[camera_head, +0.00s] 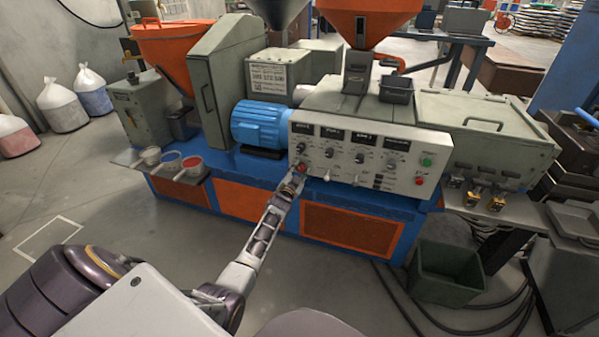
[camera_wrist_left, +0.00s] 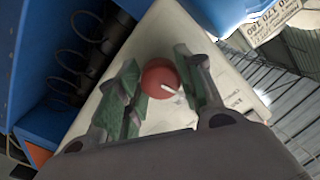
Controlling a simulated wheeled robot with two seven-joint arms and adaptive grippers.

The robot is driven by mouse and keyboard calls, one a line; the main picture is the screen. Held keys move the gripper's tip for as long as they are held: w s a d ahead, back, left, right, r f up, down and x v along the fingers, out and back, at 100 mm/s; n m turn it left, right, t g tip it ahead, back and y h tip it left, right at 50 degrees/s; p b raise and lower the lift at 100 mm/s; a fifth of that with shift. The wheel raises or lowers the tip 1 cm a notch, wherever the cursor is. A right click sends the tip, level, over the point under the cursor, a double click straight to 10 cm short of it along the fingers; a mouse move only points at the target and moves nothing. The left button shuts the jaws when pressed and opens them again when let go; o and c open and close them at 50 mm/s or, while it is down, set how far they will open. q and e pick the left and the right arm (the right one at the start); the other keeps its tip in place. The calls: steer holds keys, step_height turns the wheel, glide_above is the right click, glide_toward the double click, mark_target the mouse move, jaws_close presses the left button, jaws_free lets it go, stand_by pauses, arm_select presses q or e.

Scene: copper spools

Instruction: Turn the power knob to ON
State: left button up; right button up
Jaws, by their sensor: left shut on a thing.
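The red power knob (camera_head: 301,167) sits at the lower left corner of the white control panel (camera_head: 400,165). In the left wrist view the red knob (camera_wrist_left: 158,76) is round, and its white pointer line points toward the picture's lower right. My left gripper (camera_head: 294,180) reaches up to the panel's lower left corner. Its two green-padded fingers (camera_wrist_left: 160,85) stand on either side of the knob and are shut on it. The lettering around the knob is too small or hidden to read. My right gripper is not in view.
The panel also carries several dark knobs, toggles, a green button (camera_head: 426,161) and a red button (camera_head: 419,181). A blue motor (camera_head: 262,124) stands to the left of the panel. Small pots rest on a tray (camera_head: 128,157) at the left. A green bin (camera_head: 447,290) stands on the floor.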

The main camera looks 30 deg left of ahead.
arm_select(q)
steer(key=shift+m, duration=1)
steer(key=shift+f+m+b, duration=0.1)
steer(key=shift+m+b, duration=0.35)
steer(key=shift+m, duration=0.45)
steer(key=m+b, duration=0.2)
steer(key=m, duration=0.3)
steer(key=shift+m+b, duration=0.45)
steer(key=shift+m, duration=0.95)
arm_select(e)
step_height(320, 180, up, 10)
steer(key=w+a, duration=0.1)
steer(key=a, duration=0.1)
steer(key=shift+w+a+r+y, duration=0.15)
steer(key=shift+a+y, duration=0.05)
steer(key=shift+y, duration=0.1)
arm_select(q)
steer(key=o, duration=1)
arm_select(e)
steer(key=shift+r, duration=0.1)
arm_select(q)
steer(key=shift+s, duration=0.15)
steer(key=v, duration=1.1)
steer(key=shift+s, duration=0.35)
